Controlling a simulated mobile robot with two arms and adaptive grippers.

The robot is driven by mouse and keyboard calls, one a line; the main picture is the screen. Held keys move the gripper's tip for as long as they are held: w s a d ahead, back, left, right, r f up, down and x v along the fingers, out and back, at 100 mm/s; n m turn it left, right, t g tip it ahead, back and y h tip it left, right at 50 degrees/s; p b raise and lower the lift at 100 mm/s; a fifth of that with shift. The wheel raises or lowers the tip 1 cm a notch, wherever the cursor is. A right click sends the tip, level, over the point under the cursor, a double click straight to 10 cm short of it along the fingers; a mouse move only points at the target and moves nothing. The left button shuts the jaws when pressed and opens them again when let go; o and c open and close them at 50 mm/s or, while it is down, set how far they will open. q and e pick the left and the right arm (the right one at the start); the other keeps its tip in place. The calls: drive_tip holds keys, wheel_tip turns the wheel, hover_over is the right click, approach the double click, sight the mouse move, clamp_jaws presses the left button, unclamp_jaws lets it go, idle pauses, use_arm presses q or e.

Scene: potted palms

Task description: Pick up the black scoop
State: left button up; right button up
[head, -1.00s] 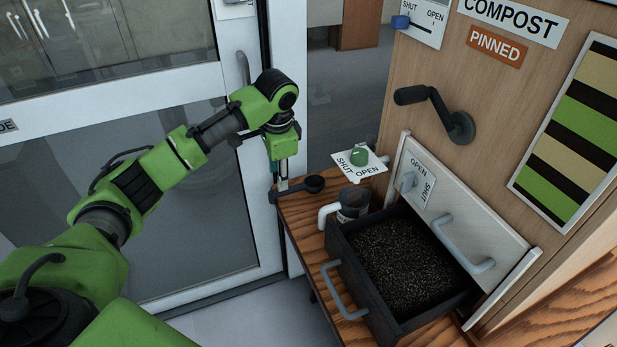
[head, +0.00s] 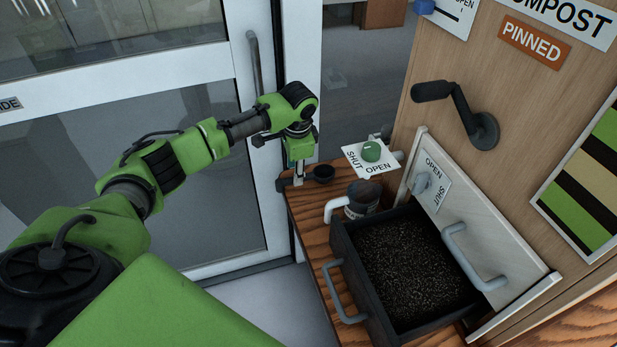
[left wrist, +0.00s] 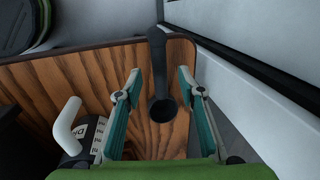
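The black scoop (head: 323,173) lies at the far left corner of the wooden worktop. Its round bowl faces the mug and its handle points left. My left gripper (head: 298,181) is over the handle. In the left wrist view the scoop (left wrist: 163,108) runs between the two teal fingers of my left gripper (left wrist: 160,76). The fingers are spread, with a gap on each side of the scoop. I cannot tell how high the fingertips are above the worktop. My right gripper is in neither view.
A white-handled mug (head: 361,198) stands right of the scoop, beside an open black drawer (head: 347,258) of dark soil. A green knob (head: 371,151) on a SHUT/OPEN plate is behind. A white-framed glass door (head: 150,105) is close on the left. A black crank (head: 460,110) juts from the wooden panel.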

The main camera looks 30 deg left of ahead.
sight(305, 179)
use_arm(q)
drive_tip(key=f, duration=0.3)
drive_tip(key=shift+w+a+f, duration=0.1)
drive_tip(key=shift+a+f, duration=0.2)
drive_tip(key=shift+a, duration=0.05)
drive_tip(key=shift+f, duration=0.2)
clamp_jaws()
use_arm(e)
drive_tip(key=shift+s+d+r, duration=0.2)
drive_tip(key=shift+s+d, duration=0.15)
use_arm(q)
drive_tip(key=shift+r, duration=0.15)
